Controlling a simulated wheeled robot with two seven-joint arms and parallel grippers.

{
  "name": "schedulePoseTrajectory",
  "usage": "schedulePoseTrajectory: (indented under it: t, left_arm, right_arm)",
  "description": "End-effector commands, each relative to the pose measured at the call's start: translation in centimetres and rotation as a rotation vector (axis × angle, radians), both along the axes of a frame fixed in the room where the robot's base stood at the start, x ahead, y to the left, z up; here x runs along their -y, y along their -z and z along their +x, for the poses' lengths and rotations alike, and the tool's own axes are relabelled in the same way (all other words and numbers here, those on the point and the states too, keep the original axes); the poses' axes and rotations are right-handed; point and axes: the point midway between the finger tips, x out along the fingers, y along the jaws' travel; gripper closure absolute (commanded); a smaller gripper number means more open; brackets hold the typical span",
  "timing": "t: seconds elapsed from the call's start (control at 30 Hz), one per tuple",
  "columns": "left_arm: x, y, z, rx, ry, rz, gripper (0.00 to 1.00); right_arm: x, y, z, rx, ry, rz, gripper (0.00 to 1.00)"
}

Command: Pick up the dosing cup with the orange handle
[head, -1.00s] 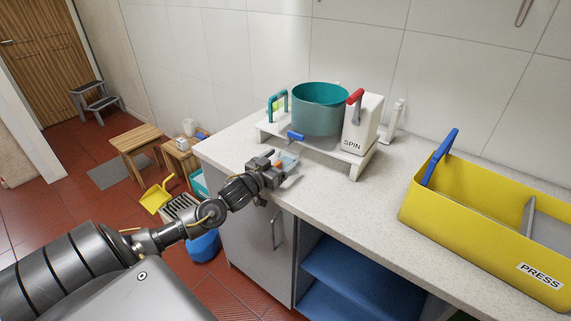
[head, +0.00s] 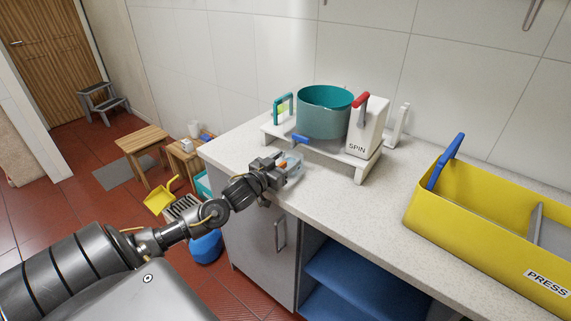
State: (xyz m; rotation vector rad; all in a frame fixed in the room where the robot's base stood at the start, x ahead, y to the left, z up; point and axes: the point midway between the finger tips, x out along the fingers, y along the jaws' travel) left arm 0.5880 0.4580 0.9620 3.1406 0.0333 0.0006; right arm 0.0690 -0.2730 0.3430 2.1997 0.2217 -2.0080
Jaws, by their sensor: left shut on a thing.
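The dosing cup (head: 294,167) is a small clear, pale blue cup with a bit of orange handle showing at its near side. My left gripper (head: 280,168) comes in from the left and is shut on the cup's orange handle. The fingers hide most of the handle. I cannot tell whether the cup touches the worktop. My right gripper is not in view.
Behind the cup stands a white spin stand (head: 361,134) with a teal tub (head: 325,118) and a red lever. A yellow press box (head: 440,215) with a blue handle is at the right. The speckled worktop (head: 345,205) between them is clear. A grey cabinet is below.

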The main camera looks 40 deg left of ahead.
Motion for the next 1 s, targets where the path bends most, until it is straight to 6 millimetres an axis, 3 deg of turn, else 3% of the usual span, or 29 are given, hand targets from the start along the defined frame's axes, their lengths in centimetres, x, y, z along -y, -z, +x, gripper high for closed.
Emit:
schedulePoseTrajectory:
  t: [0.17,0.37,1.0]
  left_arm:
    - [0.0,-0.7,-0.2,0.000,0.000,0.001,0.67]
    - [0.0,-0.5,-1.8,-0.001,0.000,0.001,0.67]
    - [0.3,-0.5,-11.3,-0.003,0.001,0.000,0.67]
  right_arm:
    - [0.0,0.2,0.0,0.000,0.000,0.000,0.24]
    - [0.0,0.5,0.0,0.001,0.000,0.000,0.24]
    - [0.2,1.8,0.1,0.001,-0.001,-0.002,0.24]
